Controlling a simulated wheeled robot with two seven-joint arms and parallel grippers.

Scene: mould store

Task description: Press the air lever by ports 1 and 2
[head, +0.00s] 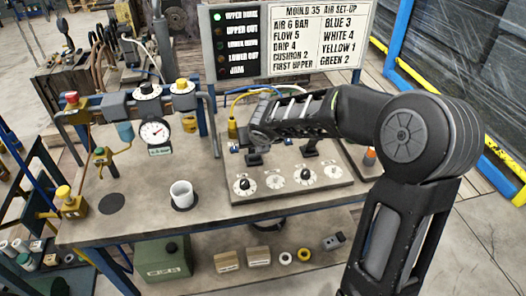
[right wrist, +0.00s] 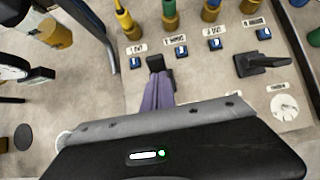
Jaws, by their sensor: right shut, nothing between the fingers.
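Two black levers stand on the grey port panel (head: 345,187): a left one (head: 254,158), partly under my right gripper, and a right one (head: 310,148). In the right wrist view the near lever (right wrist: 155,63) stands by the ports with a yellow hose fitting (right wrist: 125,20) and a green one (right wrist: 169,15). The other lever (right wrist: 262,63) is farther right. My right gripper (right wrist: 158,84) is shut and empty, its fingertips right at the near lever; whether they touch it I cannot tell. The port labels are too small to read. My left gripper is out of view.
Dials (head: 304,177) line the panel's front. A white cup (head: 182,194) stands left of it, near the pressure gauge (head: 154,132). Behind, the set-up board (head: 320,38) reads yellow 1, green 2; its light board (head: 236,42) shows the top lamp lit green.

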